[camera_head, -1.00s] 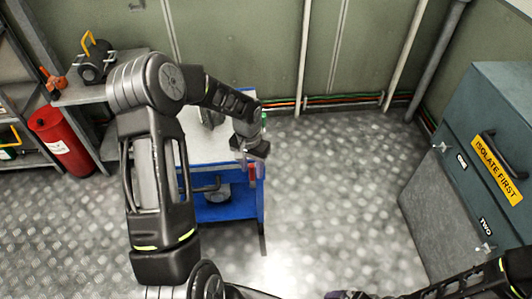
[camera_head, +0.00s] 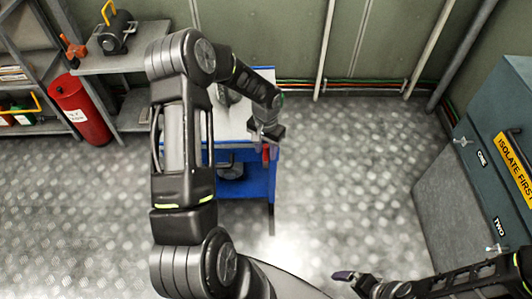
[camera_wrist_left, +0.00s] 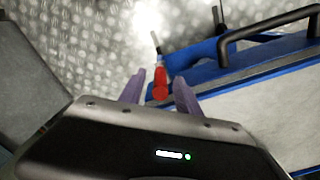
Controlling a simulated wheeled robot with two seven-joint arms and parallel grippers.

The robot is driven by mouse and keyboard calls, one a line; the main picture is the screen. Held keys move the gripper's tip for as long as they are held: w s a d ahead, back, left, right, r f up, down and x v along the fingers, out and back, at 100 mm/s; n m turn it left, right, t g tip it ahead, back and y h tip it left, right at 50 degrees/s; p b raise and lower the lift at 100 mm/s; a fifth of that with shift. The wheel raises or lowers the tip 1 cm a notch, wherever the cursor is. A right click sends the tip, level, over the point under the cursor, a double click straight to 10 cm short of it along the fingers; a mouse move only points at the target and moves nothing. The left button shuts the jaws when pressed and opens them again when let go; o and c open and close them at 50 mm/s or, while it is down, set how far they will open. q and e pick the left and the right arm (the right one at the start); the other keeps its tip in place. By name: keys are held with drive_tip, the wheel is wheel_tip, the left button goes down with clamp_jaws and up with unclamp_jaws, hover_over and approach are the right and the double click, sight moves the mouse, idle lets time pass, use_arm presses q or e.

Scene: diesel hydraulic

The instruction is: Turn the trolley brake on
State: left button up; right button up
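The blue trolley (camera_head: 259,184) with a pale top stands beneath my left arm. A small red-handled lever (camera_head: 267,153), which looks like the brake, is at its right front corner. My left gripper (camera_head: 267,138) is just above that corner, pointing down. In the left wrist view, its two purple fingers (camera_wrist_left: 159,92) are apart, with the red lever (camera_wrist_left: 160,80) showing between and just beyond their tips. I cannot tell whether they touch it. My right gripper (camera_head: 352,279) is low at the right, away from the trolley; its opening is unclear.
A dark push handle (camera_wrist_left: 265,30) runs along the trolley edge. A red cylinder (camera_head: 80,110) and shelves (camera_head: 120,65) stand at left. A blue-grey cabinet (camera_head: 480,135) with labels ONE and TWO is at right. The metal floor between trolley and cabinet is clear.

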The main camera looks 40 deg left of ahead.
use_arm(q)
drive_tip(key=shift+f, duration=1.2)
clamp_jaws()
idle(0.6)
